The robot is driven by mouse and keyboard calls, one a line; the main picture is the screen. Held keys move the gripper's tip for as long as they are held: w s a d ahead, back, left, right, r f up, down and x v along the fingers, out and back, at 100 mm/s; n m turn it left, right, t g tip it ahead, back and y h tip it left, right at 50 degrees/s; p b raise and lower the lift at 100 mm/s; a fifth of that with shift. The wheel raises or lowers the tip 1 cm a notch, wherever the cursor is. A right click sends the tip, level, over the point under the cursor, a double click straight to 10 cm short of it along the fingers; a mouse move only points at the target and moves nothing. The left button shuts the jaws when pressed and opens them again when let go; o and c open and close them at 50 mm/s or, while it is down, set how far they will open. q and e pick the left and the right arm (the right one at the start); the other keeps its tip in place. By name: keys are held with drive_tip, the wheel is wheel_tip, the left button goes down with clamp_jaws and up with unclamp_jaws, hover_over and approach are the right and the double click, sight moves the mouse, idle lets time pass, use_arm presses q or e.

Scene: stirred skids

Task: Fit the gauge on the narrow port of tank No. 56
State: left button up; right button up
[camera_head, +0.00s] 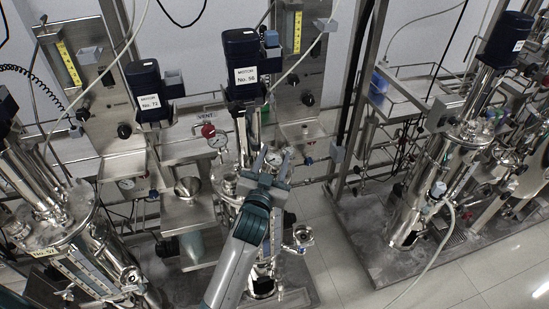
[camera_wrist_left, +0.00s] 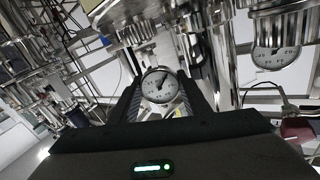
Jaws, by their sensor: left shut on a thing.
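Tank No. 56 stands at the middle of the head view, under the dark motor (camera_head: 243,62) with the white "No. 56" label. Its steel lid (camera_head: 226,186) is partly covered by my left arm. My left gripper (camera_head: 268,166) is at the tank's top, beside the upright shaft. It is shut on a small round gauge (camera_head: 274,158) with a white dial. In the left wrist view the gauge (camera_wrist_left: 160,86) sits between the two dark fingers, dial towards the camera, with steel fittings close above it. The narrow port cannot be made out. My right gripper is out of view.
Another gauge (camera_head: 218,140) with a red part (camera_head: 208,131) is near the VENT label; a fixed gauge also shows in the left wrist view (camera_wrist_left: 275,52). Tank No. 73's motor (camera_head: 148,92) stands left. Pipes and cables crowd the skid. Open floor (camera_head: 470,285) lies lower right.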

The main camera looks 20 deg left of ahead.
use_arm(q)
drive_tip(key=shift+f, duration=0.3)
idle(0.9)
drive_tip(key=o, duration=1.3)
drive_tip(key=shift+d, duration=0.15)
drive_tip(key=shift+o, duration=0.3)
drive_tip(key=shift+a+r, duration=0.15)
drive_tip(key=shift+a, duration=0.05)
drive_tip(key=shift+c, duration=0.8)
drive_tip(key=shift+s, duration=0.15)
